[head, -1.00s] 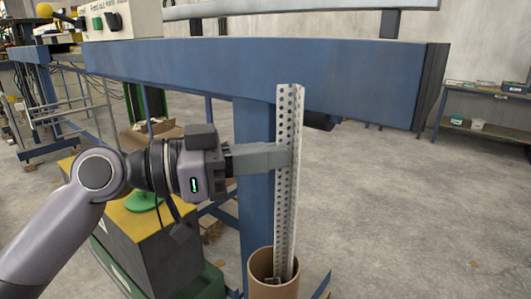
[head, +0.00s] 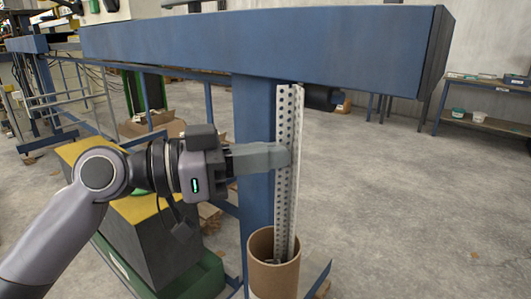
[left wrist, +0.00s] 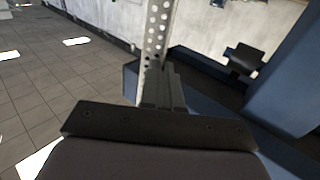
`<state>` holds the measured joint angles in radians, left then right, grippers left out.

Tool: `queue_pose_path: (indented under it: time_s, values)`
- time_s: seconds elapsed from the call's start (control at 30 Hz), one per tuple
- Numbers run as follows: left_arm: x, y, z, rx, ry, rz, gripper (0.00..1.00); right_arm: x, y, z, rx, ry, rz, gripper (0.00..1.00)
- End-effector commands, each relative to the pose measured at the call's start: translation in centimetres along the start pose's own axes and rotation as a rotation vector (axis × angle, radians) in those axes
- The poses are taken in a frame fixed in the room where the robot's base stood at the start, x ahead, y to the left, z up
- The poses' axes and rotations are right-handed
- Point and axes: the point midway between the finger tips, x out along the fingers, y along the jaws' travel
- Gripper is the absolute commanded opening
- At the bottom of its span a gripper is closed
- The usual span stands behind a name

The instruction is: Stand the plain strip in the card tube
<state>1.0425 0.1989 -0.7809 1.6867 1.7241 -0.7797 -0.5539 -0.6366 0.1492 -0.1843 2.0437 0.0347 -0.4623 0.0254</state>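The strip (head: 289,115) is pale grey, long, and has rows of small holes. It stands nearly upright, and its lower part is inside the brown card tube (head: 273,285) in the head view. Its bottom end is hard to make out inside the tube. My left gripper (head: 283,157) comes in from the left with its fingers closed around the strip at about mid-height. In the left wrist view the strip (left wrist: 157,30) rises from between the gripper fingers (left wrist: 160,90). My right gripper is not in view.
A large blue beam (head: 260,45) crosses above, with a blue post (head: 253,130) just behind the strip. A dark grey box with a yellow top (head: 150,235) stands left of the tube. A shelf with small bins (head: 490,115) is far right; open floor lies between.

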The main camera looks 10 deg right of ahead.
Motion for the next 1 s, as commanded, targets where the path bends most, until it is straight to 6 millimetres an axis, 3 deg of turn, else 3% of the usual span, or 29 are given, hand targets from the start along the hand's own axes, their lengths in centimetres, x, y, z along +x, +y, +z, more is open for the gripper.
queue_pose_path:
  time_s: [0.17,0.3,0.67,1.0]
  values:
    - [0.0,0.0,-0.1,0.001,0.001,0.0,0.0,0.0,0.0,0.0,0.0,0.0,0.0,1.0]
    - [0.0,0.0,-0.1,0.001,0.001,0.0,0.32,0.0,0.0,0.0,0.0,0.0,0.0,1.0]
    - [-0.6,0.0,0.0,0.0,0.0,-0.001,0.32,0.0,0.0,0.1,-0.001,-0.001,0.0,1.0]
    - [-5.8,-0.1,0.1,0.0,0.0,-0.002,0.32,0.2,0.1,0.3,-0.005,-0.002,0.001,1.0]
